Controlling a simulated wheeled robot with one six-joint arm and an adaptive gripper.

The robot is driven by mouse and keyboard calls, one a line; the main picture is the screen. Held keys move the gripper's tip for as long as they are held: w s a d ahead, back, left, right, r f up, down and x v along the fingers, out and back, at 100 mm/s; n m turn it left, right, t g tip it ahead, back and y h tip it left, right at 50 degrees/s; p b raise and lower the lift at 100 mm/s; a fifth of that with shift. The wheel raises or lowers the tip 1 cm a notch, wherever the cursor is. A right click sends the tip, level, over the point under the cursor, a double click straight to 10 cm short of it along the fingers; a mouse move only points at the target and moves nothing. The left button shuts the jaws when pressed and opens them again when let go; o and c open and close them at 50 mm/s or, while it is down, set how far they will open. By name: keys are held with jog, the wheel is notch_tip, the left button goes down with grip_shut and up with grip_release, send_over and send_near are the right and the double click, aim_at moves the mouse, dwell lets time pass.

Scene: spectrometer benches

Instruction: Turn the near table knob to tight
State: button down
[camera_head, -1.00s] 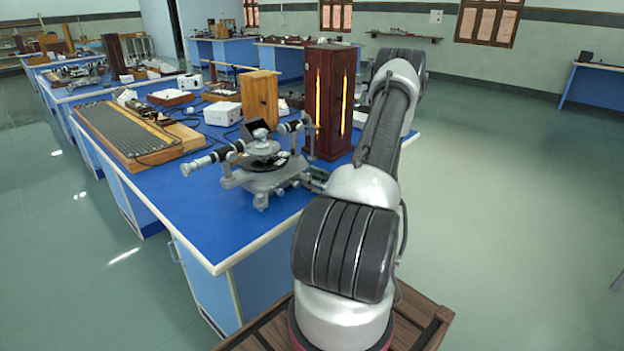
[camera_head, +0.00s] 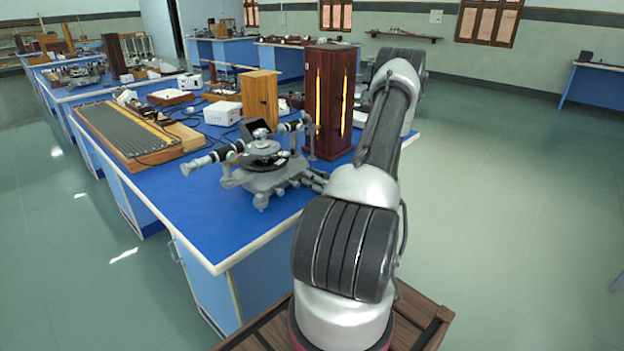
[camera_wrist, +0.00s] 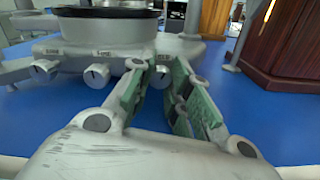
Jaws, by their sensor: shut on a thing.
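The grey spectrometer (camera_head: 265,178) stands on the near blue bench, with its dark round table (camera_head: 266,162) in the middle. In the wrist view, several grey knobs stick out of its base: one at the left (camera_wrist: 43,70), one in the middle (camera_wrist: 97,75), and one at the right (camera_wrist: 160,78). Small labels above them are too blurred to read. My gripper (camera_wrist: 160,72) has its green-padded fingers on either side of the right knob, shut on it. The knob's turn position is not clear. In the head view my gripper (camera_head: 317,181) is small and partly hidden by my arm.
A dark wooden lamp box (camera_head: 330,100) with glowing slits stands close to the right of the spectrometer. A wooden box (camera_head: 260,98) and a white box (camera_head: 222,113) stand behind. The front left bench top (camera_head: 215,225) is clear.

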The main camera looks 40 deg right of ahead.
jog(key=shift+d+m, duration=0.1)
jog(key=shift+m, duration=0.8)
jog(key=c, duration=1.3)
grip_release()
jog(key=shift+r, duration=0.15)
notch_tip(320, 180, up, 10)
